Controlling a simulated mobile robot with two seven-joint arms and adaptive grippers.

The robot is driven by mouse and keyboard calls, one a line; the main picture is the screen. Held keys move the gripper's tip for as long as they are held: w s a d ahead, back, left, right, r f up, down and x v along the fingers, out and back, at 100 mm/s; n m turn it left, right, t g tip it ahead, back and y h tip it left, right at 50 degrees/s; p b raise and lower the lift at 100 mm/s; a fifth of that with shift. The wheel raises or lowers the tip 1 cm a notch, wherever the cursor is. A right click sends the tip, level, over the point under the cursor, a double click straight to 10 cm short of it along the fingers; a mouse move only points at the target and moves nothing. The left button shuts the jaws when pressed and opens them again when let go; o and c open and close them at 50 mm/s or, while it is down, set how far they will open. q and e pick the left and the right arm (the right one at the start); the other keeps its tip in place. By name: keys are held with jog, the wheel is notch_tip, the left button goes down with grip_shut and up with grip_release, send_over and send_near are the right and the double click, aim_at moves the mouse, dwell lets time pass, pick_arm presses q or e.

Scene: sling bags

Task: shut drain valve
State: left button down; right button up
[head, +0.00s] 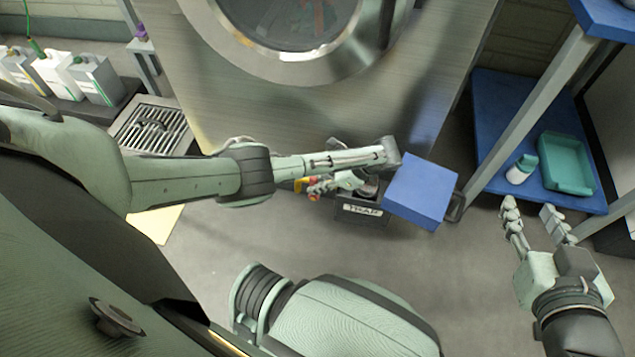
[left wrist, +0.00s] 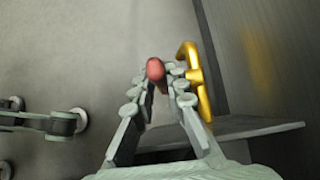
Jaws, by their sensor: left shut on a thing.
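The drain valve shows in the head view as a small yellow fitting (head: 299,185) with a red part, low at the front of the steel machine. In the left wrist view its yellow pipe (left wrist: 204,98) stands just right of my fingers, and its red handle end (left wrist: 155,69) sits between the fingertips. My left gripper (head: 318,188) is shut on the red handle; it also shows in the left wrist view (left wrist: 157,82). The forearm hides part of the valve from above. My right gripper (head: 528,208) is open and empty at the right, away from the valve.
A dark labelled box (head: 349,216) with a blue block (head: 421,187) over it stands right of the valve. A floor grate (head: 152,129) and several bottles (head: 96,82) are at left. A blue shelf (head: 490,125) holds a teal tray (head: 566,164) and small bottle (head: 521,170).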

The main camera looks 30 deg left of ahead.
pick_arm(q)
jog(key=c, duration=1.5)
grip_release()
jog(key=shift+c, duration=0.2)
jog(key=shift+d, duration=0.1)
jog(key=v, duration=1.2)
